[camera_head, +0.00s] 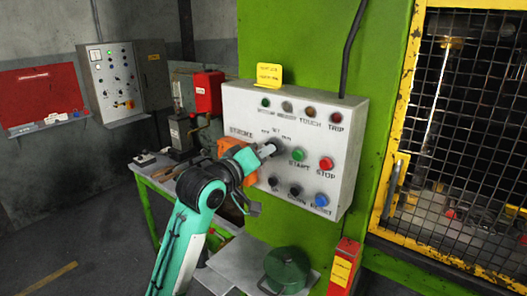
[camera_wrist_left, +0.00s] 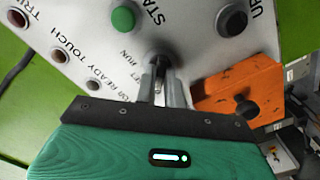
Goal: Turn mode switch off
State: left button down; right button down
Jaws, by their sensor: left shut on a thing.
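The white control box (camera_head: 345,120) is mounted on the green press column. Its mode switch (camera_head: 278,145), a dark knob, sits left of the green START button (camera_head: 298,154) and below small "SET" and "RUN" lettering. My left gripper (camera_head: 268,150) reaches it from the left. In the left wrist view, the narrow fingers of my left gripper (camera_wrist_left: 160,88) are shut on the dark switch knob (camera_wrist_left: 159,60). The fingers partly hide the knob, so its exact setting cannot be told. My right gripper is not in view.
A red STOP button (camera_head: 326,163) and a blue button (camera_head: 321,200) are close on the panel. An orange box (camera_wrist_left: 240,90) with a black button juts out beside the fingers. A green pot (camera_head: 287,270) stands below. A yellow-framed mesh guard (camera_head: 470,130) is at right.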

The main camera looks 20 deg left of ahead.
pick_arm(q)
jog(key=shift+r, duration=0.1)
jog(key=c, duration=1.5)
grip_release()
jog(key=b+v, duration=0.4)
jog(key=v, duration=0.9)
jog(key=shift+s+a, duration=0.15)
jog(key=shift+s, duration=0.2)
